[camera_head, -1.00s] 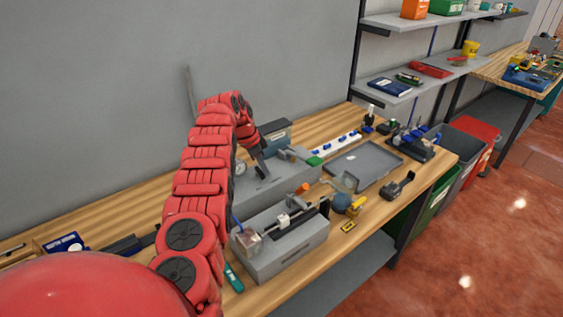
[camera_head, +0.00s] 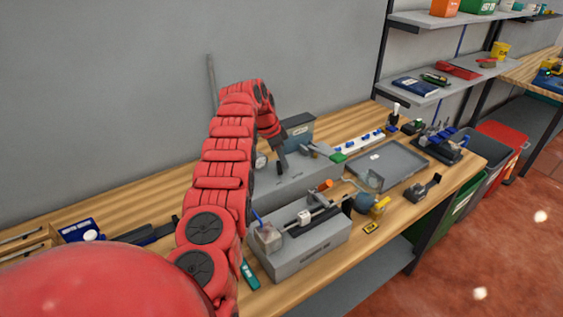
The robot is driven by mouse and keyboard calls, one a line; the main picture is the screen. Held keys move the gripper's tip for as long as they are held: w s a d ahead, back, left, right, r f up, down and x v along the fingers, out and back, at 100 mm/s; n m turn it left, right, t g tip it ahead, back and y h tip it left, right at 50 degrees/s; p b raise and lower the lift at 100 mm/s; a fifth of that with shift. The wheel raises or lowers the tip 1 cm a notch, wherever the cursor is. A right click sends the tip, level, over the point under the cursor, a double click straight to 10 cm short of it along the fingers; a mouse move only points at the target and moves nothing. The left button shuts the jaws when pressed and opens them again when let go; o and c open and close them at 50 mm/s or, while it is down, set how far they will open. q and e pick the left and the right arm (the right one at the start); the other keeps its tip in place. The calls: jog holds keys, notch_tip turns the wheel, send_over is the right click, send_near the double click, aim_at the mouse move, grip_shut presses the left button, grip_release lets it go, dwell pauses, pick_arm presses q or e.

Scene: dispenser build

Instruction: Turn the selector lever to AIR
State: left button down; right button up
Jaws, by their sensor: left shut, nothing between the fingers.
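A grey box-shaped fixture (camera_head: 300,186) stands at the back of the bench, with a small round gauge (camera_head: 261,161) on its left part. A lever with a green end (camera_head: 337,157) sticks out at its right; I cannot tell whether this is the selector lever. No AIR marking is readable. My left gripper (camera_head: 283,172) points down at the top of the fixture, between the gauge and the green-ended lever. It is shut and empty, and I cannot tell whether it touches anything. My left arm hides part of the fixture's left side. My right gripper is not in view.
A second grey fixture (camera_head: 300,255) with a rail and a clear cup stands in front. A grey tray (camera_head: 400,160), a blue ball (camera_head: 364,202) and small yellow parts are to the right. A white strip with blue pieces (camera_head: 358,145) lies behind. The wall is close behind my arm.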

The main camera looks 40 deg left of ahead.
pick_arm(q)
jog(key=shift+w+a, duration=0.1)
dwell(0.3)
jog(key=shift+w+d, duration=0.25)
jog(key=shift+d, duration=0.25)
jog(key=shift+w+d+f+b, duration=0.1)
jog(key=shift+w+d+b, duration=0.6)
jog(key=shift+d, duration=0.35)
jog(key=shift+w+r+p, duration=0.15)
jog(key=shift+r+p, duration=0.15)
jog(key=shift+r, duration=0.45)
jog(key=p+v, duration=0.5)
jog(key=v, duration=0.3)
jog(key=shift+a+r, duration=0.35)
jog(key=shift+a, duration=0.05)
jog(key=shift+w+f, duration=0.1)
jog(key=shift+w, duration=0.05)
